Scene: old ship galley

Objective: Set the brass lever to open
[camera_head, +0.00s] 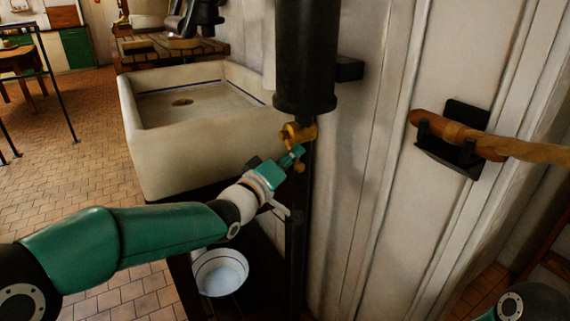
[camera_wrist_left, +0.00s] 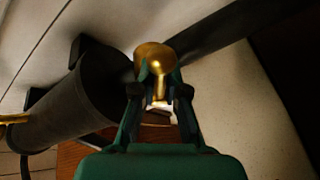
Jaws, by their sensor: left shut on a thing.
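The brass lever (camera_head: 298,132) sits just below the lower end of a thick black cylinder (camera_head: 305,60). My left gripper (camera_head: 293,157) reaches it from the lower left, with its fingertips at the brass. In the left wrist view the rounded brass top of the lever (camera_wrist_left: 155,57) shows at the fingertips of my left gripper (camera_wrist_left: 160,82), which are closed around its narrow stem. The fingers hide part of the stem. I cannot read any open or closed marking. My right gripper is out of view; only a bit of my right arm shows at bottom right.
A pale stone sink (camera_head: 205,145) stands left of the black cylinder. A white bowl (camera_head: 221,272) is below it. A wooden handle (camera_head: 530,150) rests in a black bracket on the white panelled wall at right.

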